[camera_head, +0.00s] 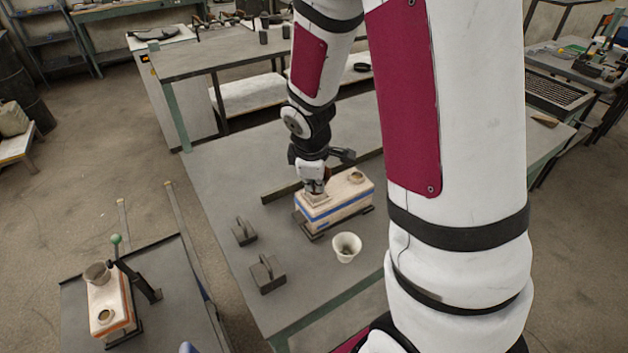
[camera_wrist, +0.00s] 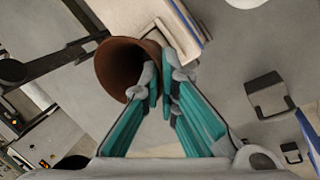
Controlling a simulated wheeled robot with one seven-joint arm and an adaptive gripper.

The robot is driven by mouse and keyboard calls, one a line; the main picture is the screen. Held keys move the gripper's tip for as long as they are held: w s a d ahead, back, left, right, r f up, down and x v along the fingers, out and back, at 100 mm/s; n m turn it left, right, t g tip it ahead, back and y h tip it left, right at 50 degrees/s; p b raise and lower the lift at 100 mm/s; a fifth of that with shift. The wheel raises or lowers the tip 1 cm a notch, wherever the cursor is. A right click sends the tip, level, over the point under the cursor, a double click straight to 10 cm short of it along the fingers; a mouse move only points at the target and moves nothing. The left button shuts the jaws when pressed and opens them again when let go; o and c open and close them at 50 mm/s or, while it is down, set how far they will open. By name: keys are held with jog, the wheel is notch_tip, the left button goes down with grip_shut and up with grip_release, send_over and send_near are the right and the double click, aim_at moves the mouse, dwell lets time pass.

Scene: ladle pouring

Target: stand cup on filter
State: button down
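A brown, open-topped cup (camera_wrist: 118,68) is at my gripper in the wrist view, its dark mouth facing the camera. My gripper (camera_wrist: 158,85) has its teal fingers nearly together across the cup's right-hand wall, one finger overlapping the mouth. In the head view my gripper (camera_head: 315,188) is low over the left end of a pale mould box (camera_head: 340,208) with a blue stripe. A pale square patch (camera_head: 317,198), perhaps the filter, shows right under the fingertips. The cup is mostly hidden there, and I cannot tell whether it touches the mould.
A white cup (camera_head: 346,247) stands on the table in front of the mould. Two dark handled blocks (camera_head: 267,275) (camera_head: 244,232) stand to its left. A round opening (camera_head: 356,176) is at the mould's right end. An orange-striped mould (camera_head: 110,305) carries another cup (camera_head: 97,273).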

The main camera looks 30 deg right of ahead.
jog(key=shift+f, duration=0.15)
jog(key=c, duration=1.7)
grip_release()
jog(key=v, duration=1.2)
